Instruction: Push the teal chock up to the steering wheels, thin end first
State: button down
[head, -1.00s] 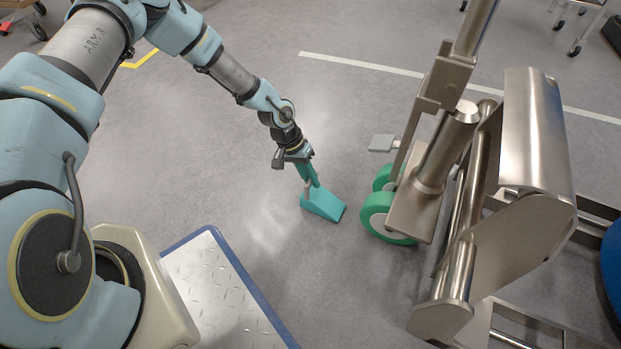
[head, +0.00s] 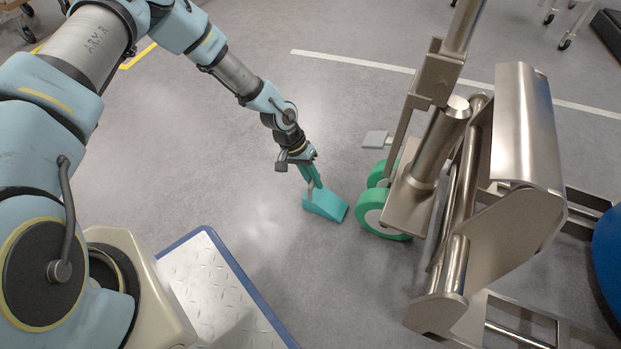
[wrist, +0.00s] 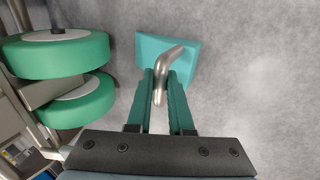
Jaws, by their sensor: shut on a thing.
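The teal chock (head: 325,207) sits on the grey floor just left of the two green-rimmed steering wheels (head: 370,209) of a steel machine. A narrow gap shows between chock and nearer wheel. My gripper (head: 313,183) reaches down from the upper left and is shut on the chock's bent metal handle. In the wrist view the handle (wrist: 160,78) stands between my teal fingers (wrist: 163,90), with the chock (wrist: 150,50) beyond them and the wheels (wrist: 62,55) to the left. I cannot tell clearly which way the chock's thin end points.
The steel machine frame (head: 525,130) fills the right side, with a small grey pedal (head: 376,139) above the wheels. A blue rounded object (head: 607,255) is at the right edge. Open floor (head: 200,150) lies left of the chock.

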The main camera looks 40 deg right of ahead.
aim_at(322, 198)
jog(key=shift+s+d, duration=0.2)
jog(key=shift+s, duration=0.25)
jog(key=shift+s+d, duration=0.2)
jog(key=shift+s, duration=0.25)
jog(key=shift+s+d, duration=0.2)
jog(key=shift+s, duration=0.25)
jog(key=shift+s+f, duration=0.1)
jog(key=shift+f, duration=0.15)
jog(key=c, duration=0.7)
grip_release()
jog(key=shift+c, duration=0.2)
jog(key=p+v, duration=0.4)
jog(key=v, duration=0.6)
jog(key=shift+r, duration=0.35)
